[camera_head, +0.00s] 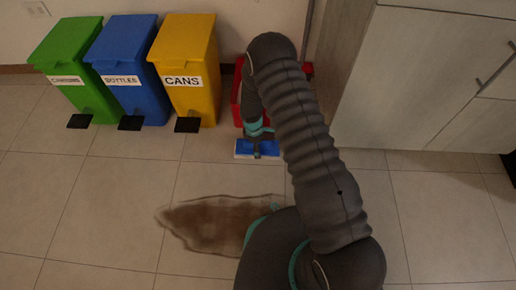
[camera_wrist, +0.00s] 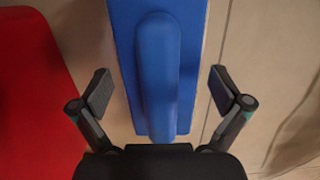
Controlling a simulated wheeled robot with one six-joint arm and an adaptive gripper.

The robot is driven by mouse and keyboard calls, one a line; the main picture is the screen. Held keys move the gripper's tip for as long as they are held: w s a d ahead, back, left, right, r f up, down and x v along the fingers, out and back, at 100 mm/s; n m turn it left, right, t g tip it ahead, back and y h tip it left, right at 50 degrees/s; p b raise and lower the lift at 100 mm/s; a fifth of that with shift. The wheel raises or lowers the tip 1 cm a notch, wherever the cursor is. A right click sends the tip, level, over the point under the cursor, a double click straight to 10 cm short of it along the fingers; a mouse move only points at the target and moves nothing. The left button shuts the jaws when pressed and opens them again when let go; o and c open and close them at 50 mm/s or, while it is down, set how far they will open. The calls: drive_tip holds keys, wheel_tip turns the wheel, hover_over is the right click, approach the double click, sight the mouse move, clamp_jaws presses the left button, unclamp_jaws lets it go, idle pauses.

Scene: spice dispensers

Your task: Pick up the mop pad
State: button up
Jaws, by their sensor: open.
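The mop pad (camera_wrist: 183,118) is a flat blue rectangle with a raised, rounded blue ridge along its middle. In the wrist view it runs from the top edge down between my fingers. In the head view the blue pad (camera_head: 243,147) lies on the floor with a whitish front edge, partly hidden by my arm. My gripper (camera_wrist: 161,92) is open, with one finger on each side of the ridge and pad. I see no contact between the fingers and the pad. In the head view my gripper (camera_head: 257,152) is over the pad.
A red object (camera_wrist: 30,100) is close on the left in the wrist view; my arm mostly hides it (camera_head: 236,95) in the head view. Green (camera_head: 68,55), blue (camera_head: 125,58) and yellow (camera_head: 186,55) bins stand left. A brown stain (camera_head: 210,222) is on the floor. Cabinets (camera_head: 430,75) stand right.

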drive_tip(key=c, duration=0.9)
drive_tip(key=shift+r, duration=0.1)
drive_tip(key=shift+r, duration=0.55)
drive_tip(key=r, duration=0.2)
drive_tip(key=s+d+r+p, duration=0.1)
drive_tip(key=r, duration=0.1)
drive_tip(key=shift+d, duration=0.1)
drive_tip(key=s+d+r, duration=0.5)
drive_tip(key=s+d, duration=0.1)
drive_tip(key=d, duration=0.2)
drive_tip(key=shift+r+p, duration=0.4)
